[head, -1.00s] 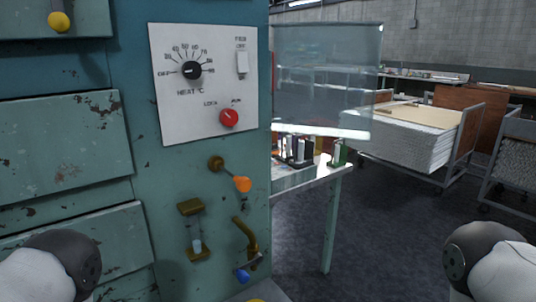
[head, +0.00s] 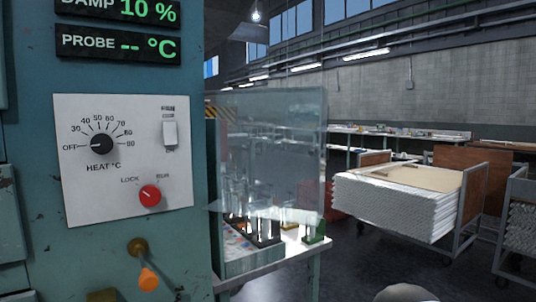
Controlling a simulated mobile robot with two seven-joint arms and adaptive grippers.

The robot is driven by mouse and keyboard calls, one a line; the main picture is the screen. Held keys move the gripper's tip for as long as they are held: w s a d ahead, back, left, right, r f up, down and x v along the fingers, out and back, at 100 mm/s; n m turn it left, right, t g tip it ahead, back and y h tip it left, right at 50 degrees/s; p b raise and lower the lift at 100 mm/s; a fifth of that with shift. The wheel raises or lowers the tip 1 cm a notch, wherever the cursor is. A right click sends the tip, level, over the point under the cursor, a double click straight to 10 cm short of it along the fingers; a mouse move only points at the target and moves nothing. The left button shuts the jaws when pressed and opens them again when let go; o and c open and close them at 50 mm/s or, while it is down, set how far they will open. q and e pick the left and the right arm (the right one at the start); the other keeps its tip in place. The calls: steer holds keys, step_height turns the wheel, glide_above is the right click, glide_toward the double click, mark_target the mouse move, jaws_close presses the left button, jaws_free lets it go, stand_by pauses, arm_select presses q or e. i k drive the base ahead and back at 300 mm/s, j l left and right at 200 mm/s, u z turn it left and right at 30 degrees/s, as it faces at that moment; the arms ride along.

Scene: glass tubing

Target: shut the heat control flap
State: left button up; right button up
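The heat control panel (head: 75,190) is a white plate on the teal cabinet at the left of the head view. It carries a black heat knob (head: 103,145) with its pointer at OFF, a white switch (head: 170,134) and a red lock/run knob (head: 150,195). A clear flap (head: 285,115) stands open, sticking out to the right beyond the panel's right edge. The panel face is uncovered. Neither gripper is in view; a rounded part of my arm shows at the bottom edge.
Below the panel, an orange-tipped lever (head: 148,278) sticks out. Green readouts (head: 118,46) sit above it. Behind the flap is a table (head: 285,262) with glassware and dark holders. A cart (head: 470,205) with stacked white sheets stands at the right, with open floor before it.

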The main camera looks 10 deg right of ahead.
mark_target(313, 152)
steer(key=l+u, duration=0.35)
steer(key=l, duration=0.35)
steer(key=l+u, duration=0.3)
steer(key=l, duration=0.4)
steer(key=i+l+u, duration=0.1)
steer(key=l+u, duration=0.3)
steer(key=l, duration=0.3)
steer(key=l+u, duration=0.35)
steer(key=l, duration=0.35)
steer(key=i+l+u, duration=0.2)
steer(key=l+u, duration=0.15)
steer(key=l, duration=0.3)
steer(key=i+l+u, duration=0.2)
steer(key=l, duration=0.15)
steer(key=l+u, duration=0.2)
steer(key=l, duration=0.15)
